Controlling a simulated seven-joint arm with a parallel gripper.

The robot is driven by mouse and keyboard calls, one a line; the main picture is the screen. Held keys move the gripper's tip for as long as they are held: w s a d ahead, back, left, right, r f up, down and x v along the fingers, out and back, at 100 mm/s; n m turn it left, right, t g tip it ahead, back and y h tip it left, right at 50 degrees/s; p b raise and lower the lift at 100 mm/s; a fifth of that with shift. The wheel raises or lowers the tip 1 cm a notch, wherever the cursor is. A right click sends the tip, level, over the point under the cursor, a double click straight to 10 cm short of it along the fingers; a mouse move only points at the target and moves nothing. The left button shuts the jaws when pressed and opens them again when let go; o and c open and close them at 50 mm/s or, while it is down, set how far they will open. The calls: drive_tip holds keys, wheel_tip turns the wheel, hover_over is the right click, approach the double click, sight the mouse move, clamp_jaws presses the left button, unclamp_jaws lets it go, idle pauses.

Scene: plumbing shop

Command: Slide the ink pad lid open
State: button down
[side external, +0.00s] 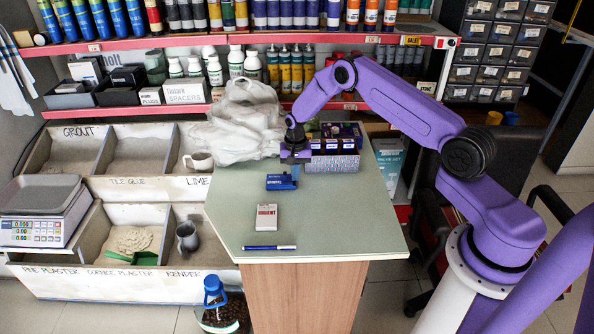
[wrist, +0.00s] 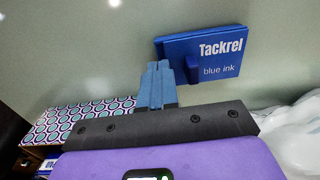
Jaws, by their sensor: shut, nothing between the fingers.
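The blue ink pad (side external: 279,182) lies on the green-grey tabletop, left of the patterned box. In the wrist view its lid (wrist: 218,52) reads "Tackrel blue ink" and has a small raised tab (wrist: 193,69) at the near edge. My gripper (side external: 294,174) is just beside the ink pad in the side view. In the wrist view its blue fingers (wrist: 159,68) are closed together with nothing between them. They are close to the left of the tab, with a small gap visible. Whether they touch the pad is hard to tell. The lid looks closed over the pad.
A stamp box marked "URGENT" (side external: 266,218) and a blue pen (side external: 268,247) lie towards the front. The table's right front is clear.

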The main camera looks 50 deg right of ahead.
sight(278, 180)
drive_tip(key=shift+s+d+f, duration=0.4)
drive_tip(key=shift+d+f, duration=0.05)
drive_tip(key=shift+f, duration=0.05)
drive_tip(key=shift+w+a, duration=0.25)
drive_tip(key=shift+w, duration=0.1)
drive_tip(key=shift+w+a, duration=0.5)
drive_tip(key=shift+w+a+f, duration=0.1)
drive_tip(key=shift+w+a, duration=1.65)
drive_tip(key=shift+a, duration=0.05)
drive_tip(key=shift+s+d, duration=0.1)
idle(0.3)
drive_tip(key=shift+a+r, duration=0.2)
drive_tip(key=shift+r, duration=0.9)
drive_tip(key=shift+w+r, duration=0.2)
drive_tip(key=shift+r, duration=2.45)
